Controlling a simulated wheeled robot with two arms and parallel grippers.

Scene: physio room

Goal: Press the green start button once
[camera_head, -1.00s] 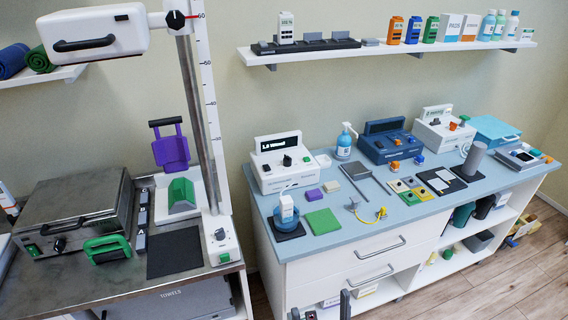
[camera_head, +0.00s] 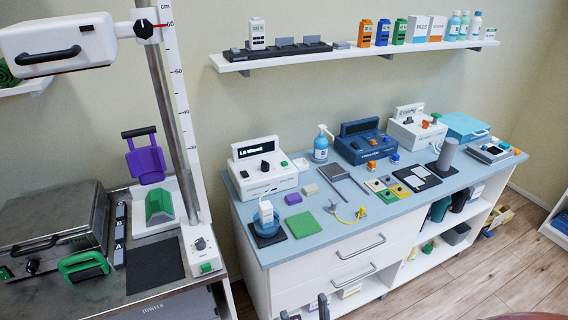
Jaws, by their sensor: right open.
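A small green button (camera_head: 207,267) sits on the front of the white control base at the foot of the tall lamp stand, below a grey knob (camera_head: 200,243). Another small green control (camera_head: 5,273) is on the front of the steel heater box at the far left. I cannot read a start label on either. My right gripper (camera_head: 304,312) just enters at the bottom edge, in front of the drawers; two dark fingertips show apart, with nothing seen between them. It is well away from both green controls. My left gripper is not in view.
The white lamp head (camera_head: 60,45) hangs over the steel bench at left. The blue counter (camera_head: 335,238) holds several devices. Open floor (camera_head: 470,275) lies at right.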

